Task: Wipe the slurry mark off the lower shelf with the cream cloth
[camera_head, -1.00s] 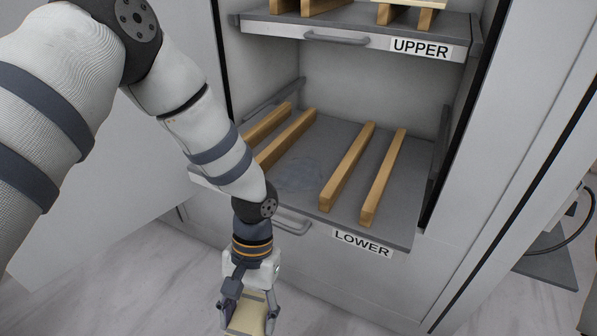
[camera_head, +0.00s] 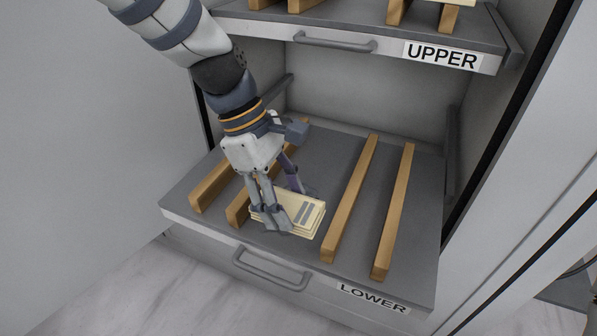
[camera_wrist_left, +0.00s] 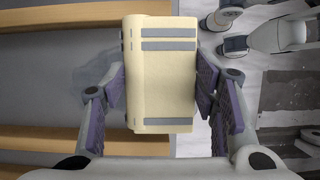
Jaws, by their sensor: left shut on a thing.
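The cream cloth (camera_head: 313,222) is a folded pad with grey stripes. My left gripper (camera_head: 290,204) is shut on it, one finger on each side. The left wrist view also shows the cloth (camera_wrist_left: 163,85) between the fingers of the left gripper (camera_wrist_left: 160,92). The cloth is over the front of the lower shelf (camera_head: 345,277), between the two middle wooden rails. I cannot tell whether it touches the shelf. A faint darker patch (camera_wrist_left: 92,72) left of the cloth in the wrist view may be the slurry mark or a shadow. My right gripper is not in view.
Wooden rails stand left (camera_head: 238,207) and right (camera_head: 350,200) of the cloth, with another outer rail (camera_head: 394,215) further right. The upper shelf (camera_head: 345,32) hangs above. The lower shelf's handle (camera_head: 270,270) juts out at its front.

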